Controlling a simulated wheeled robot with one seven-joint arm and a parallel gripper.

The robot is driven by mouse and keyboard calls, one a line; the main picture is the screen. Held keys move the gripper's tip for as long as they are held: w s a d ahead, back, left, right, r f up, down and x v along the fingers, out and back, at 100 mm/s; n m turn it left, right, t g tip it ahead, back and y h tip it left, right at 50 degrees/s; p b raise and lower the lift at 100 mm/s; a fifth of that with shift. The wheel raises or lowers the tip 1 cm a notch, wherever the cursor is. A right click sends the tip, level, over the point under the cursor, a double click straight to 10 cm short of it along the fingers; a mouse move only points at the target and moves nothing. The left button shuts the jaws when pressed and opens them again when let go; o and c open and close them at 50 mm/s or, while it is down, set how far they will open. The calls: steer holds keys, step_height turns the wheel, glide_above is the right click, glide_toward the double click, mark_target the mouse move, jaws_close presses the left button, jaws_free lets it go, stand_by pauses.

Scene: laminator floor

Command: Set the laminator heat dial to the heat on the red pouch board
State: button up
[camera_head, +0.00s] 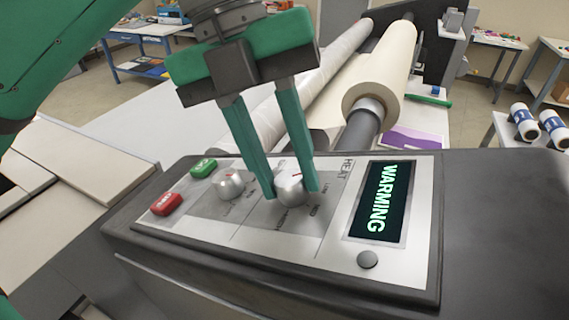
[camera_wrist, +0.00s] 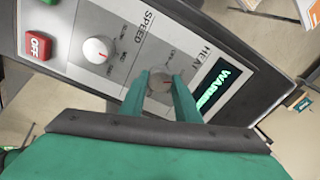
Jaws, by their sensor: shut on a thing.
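The laminator's control panel (camera_head: 330,244) fills the lower middle of the head view. My gripper (camera_head: 294,194) points down with its green fingers shut on the heat dial (camera_head: 291,187), a silver knob under the HEAT label. The fingers partly cover the dial and its printed settings, so I cannot tell which setting its red mark points to. The wrist view also shows the heat dial (camera_wrist: 160,80) between the fingertips. The display (camera_head: 382,201) reads WARMING in green. I cannot make out a red pouch board in either view.
The speed dial (camera_head: 230,183), the green button (camera_head: 203,168) and the red OFF button (camera_head: 166,204) lie left of the heat dial. A round grey button (camera_head: 367,259) sits below the display.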

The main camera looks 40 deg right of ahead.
stand_by(0.4)
steer(key=o, duration=1)
steer(key=shift+o, duration=0.2)
steer(key=shift+r, duration=0.1)
